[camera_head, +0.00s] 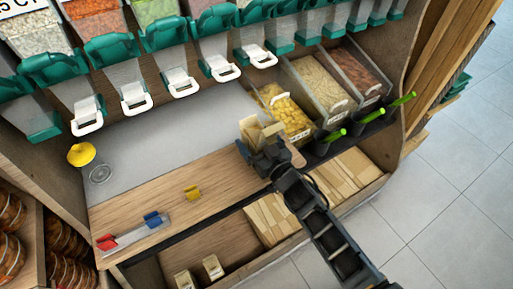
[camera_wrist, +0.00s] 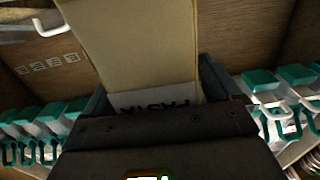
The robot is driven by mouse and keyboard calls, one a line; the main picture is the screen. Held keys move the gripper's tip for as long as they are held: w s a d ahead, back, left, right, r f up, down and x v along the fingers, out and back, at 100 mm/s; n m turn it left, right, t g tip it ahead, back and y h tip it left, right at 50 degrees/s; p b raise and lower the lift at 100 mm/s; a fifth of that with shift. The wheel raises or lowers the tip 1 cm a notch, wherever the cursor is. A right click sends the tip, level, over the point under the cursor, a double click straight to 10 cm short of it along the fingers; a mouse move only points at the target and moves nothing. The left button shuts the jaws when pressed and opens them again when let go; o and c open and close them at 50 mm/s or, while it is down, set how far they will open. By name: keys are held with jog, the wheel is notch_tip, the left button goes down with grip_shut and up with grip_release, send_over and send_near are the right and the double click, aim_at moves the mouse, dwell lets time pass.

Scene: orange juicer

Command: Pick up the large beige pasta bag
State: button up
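A beige pasta bag (camera_head: 250,131) stands out from the end of my gripper (camera_head: 262,143) in the head view, above the wooden counter beside the bin of yellow pasta. In the wrist view the bag (camera_wrist: 140,45) fills the space between my two fingers (camera_wrist: 152,88). Part of a white label reading PASTA shows near the palm. My gripper looks shut on the bag. The bag's far end runs out of the wrist view at the top.
Bins of dry goods (camera_head: 318,82) stand behind and right of my gripper, with green-handled scoops (camera_head: 402,100) close by. Dispensers with teal parts (camera_head: 110,48) hang above the counter. More beige bags (camera_head: 345,175) lie in the lower shelf. The counter's left half holds a few small items and free room.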

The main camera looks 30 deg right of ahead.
jog(key=c, duration=1)
jog(key=shift+c, duration=0.6)
jog(key=shift+r, duration=0.15)
